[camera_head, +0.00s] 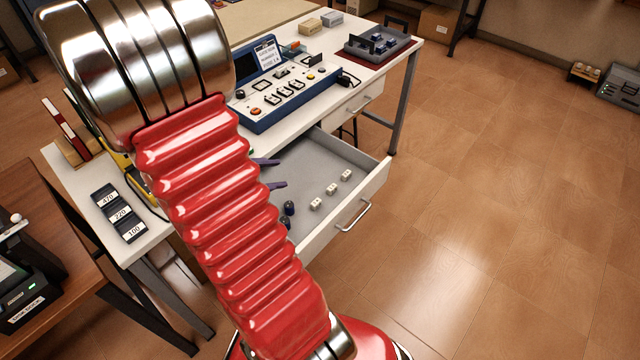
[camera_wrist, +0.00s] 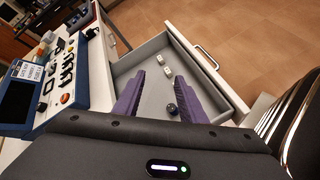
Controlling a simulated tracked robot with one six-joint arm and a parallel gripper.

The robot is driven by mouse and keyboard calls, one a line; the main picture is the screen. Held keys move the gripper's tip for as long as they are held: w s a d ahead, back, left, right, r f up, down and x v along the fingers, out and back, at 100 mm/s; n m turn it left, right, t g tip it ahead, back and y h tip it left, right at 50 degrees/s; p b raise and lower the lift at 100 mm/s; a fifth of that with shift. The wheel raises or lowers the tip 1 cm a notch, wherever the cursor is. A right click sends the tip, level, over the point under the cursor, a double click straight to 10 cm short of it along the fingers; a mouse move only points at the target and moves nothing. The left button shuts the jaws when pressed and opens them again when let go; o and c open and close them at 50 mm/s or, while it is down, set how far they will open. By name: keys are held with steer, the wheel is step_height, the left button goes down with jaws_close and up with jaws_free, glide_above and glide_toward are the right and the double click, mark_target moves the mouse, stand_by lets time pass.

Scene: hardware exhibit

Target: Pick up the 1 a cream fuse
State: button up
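Several small fuses lie in the open grey drawer (camera_head: 325,158). Three cream ones form a slanting row in the head view: the near fuse (camera_head: 316,204), the middle fuse (camera_head: 331,189) and the far fuse (camera_head: 347,175). Their markings are too small to read, so I cannot tell which is 1 A. Two cream fuses show in the wrist view, one (camera_wrist: 167,71) and another (camera_wrist: 160,59) beyond the fingertips. Dark blue fuses (camera_head: 288,208) lie left of the row; one (camera_wrist: 172,108) shows between the fingers. My gripper (camera_wrist: 161,75) has its purple fingers apart and empty, over the drawer.
A blue test panel (camera_head: 285,100) stands on the white bench beside the drawer. The drawer's front wall (camera_head: 350,205) and handle (camera_head: 353,215) bound it. A grey tray (camera_head: 378,45) sits at the bench's far end. Floor right of the drawer is clear.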

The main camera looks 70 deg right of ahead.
steer(key=s+d+f+n+h, duration=0.2)
steer(key=s+d+f+n, duration=0.2)
steer(key=d+f, duration=0.35)
steer(key=n+t, duration=0.1)
steer(key=n, duration=0.4)
glide_toward(331, 187)
steer(key=shift+s+d+f+h, duration=0.1)
steer(key=shift+d+f+h, duration=0.2)
steer(key=shift+d, duration=0.1)
steer(key=shift+x, duration=1.1)
steer(key=shift+s, duration=0.1)
steer(key=shift+x, duration=2.6)
steer(key=shift+a+f, duration=0.1)
steer(key=shift+c, duration=0.7)
jaws_close()
